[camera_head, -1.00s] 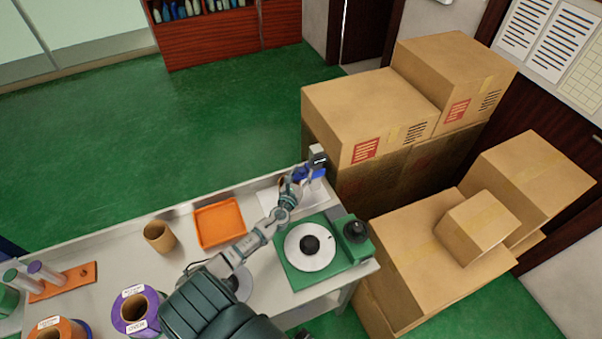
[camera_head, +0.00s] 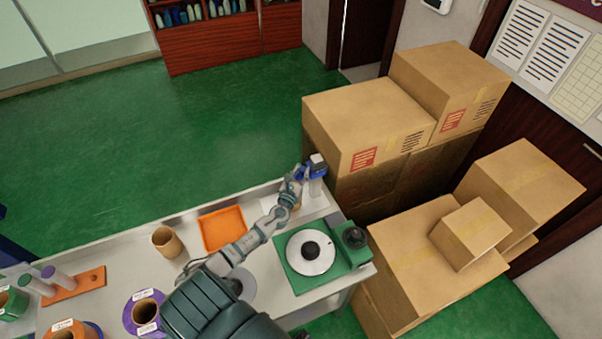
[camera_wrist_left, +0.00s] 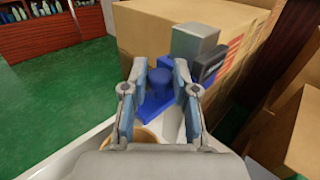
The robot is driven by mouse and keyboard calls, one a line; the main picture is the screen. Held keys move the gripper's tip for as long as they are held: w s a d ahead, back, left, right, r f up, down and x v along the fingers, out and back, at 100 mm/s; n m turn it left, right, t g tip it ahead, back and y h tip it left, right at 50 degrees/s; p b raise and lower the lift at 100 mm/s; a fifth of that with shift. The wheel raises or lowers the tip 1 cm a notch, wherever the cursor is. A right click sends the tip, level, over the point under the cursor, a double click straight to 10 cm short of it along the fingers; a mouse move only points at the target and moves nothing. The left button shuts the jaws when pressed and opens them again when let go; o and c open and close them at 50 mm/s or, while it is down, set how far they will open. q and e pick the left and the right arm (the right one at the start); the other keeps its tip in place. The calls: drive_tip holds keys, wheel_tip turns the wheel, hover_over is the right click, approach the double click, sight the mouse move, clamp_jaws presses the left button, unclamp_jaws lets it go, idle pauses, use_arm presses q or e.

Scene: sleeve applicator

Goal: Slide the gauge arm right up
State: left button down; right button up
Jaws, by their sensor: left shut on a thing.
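The height gauge stands at the far right corner of the bench, with a pale column (camera_head: 315,187) and a blue gauge arm (camera_head: 318,171) near its top. In the left wrist view the blue gauge arm (camera_wrist_left: 158,88) lies between my fingers, with the grey block of the gauge (camera_wrist_left: 194,44) just behind it. My left gripper (camera_head: 299,172) is shut on the gauge arm; it also shows in the left wrist view (camera_wrist_left: 158,75). The fingers hide part of the arm. My right gripper is not in view.
The bench holds an orange tray (camera_head: 222,229), a brown cup (camera_head: 166,242), a green turntable unit (camera_head: 288,270) and labelled rolls (camera_head: 145,312). Large cardboard boxes (camera_head: 362,125) stand close behind and right of the gauge. Green floor lies open beyond the bench.

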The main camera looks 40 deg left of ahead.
use_arm(q)
drive_tip(key=shift+a+r, duration=0.1)
drive_tip(key=shift+r, duration=0.05)
drive_tip(key=c, duration=1.1)
unclamp_jaws()
drive_tip(key=shift+w, duration=0.1)
drive_tip(key=shift+o, duration=0.9)
drive_tip(key=shift+w+f, duration=0.1)
drive_tip(key=shift+f, duration=0.2)
drive_tip(key=v, duration=0.8)
drive_tip(key=shift+a+f, duration=0.1)
